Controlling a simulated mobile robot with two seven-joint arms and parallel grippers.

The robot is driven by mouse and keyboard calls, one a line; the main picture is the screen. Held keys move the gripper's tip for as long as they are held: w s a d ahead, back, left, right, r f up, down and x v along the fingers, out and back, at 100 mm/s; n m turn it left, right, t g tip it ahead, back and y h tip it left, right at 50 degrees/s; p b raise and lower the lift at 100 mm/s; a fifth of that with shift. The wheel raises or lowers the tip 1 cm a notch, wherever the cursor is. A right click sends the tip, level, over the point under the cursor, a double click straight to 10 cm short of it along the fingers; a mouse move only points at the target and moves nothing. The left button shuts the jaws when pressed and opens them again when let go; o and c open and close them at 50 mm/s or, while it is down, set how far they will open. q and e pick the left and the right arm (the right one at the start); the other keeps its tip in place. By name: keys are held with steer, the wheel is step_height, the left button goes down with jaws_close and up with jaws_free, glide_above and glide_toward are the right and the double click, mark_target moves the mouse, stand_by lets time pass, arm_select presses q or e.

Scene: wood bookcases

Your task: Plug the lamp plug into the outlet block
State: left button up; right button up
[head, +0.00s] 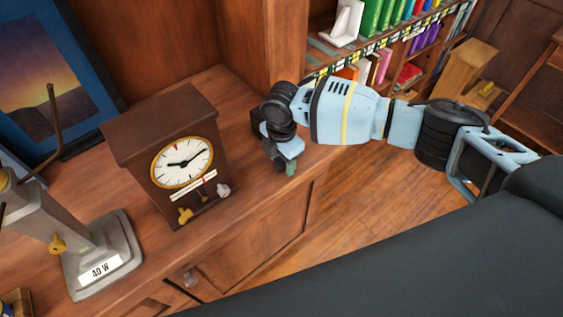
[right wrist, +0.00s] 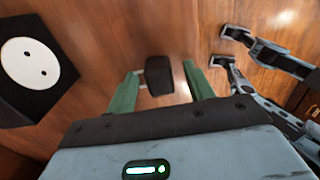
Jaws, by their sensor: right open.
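The lamp (head: 118,250) stands at the lower left in the head view, with a grey base marked "40 W". The outlet block (right wrist: 32,65) is black with a white two-hole face, at the left of the right wrist view. In the head view a black block (head: 256,122), apparently the same one, is partly hidden behind my gripper. In the head view my right gripper (head: 285,165) is over the cabinet's right end. The plug is hidden there.
A brown clock (head: 160,160) stands on the cabinet top (head: 240,180), between lamp and gripper. A framed picture (head: 45,75) leans behind. A bookcase (head: 395,45) is at the back right. Pale blue-grey jointed parts (right wrist: 275,65) show right of the fingers in the wrist view.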

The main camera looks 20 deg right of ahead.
steer(key=shift+c, duration=0.3)
steer(key=c, duration=0.9)
steer(key=shift+c, duration=0.2)
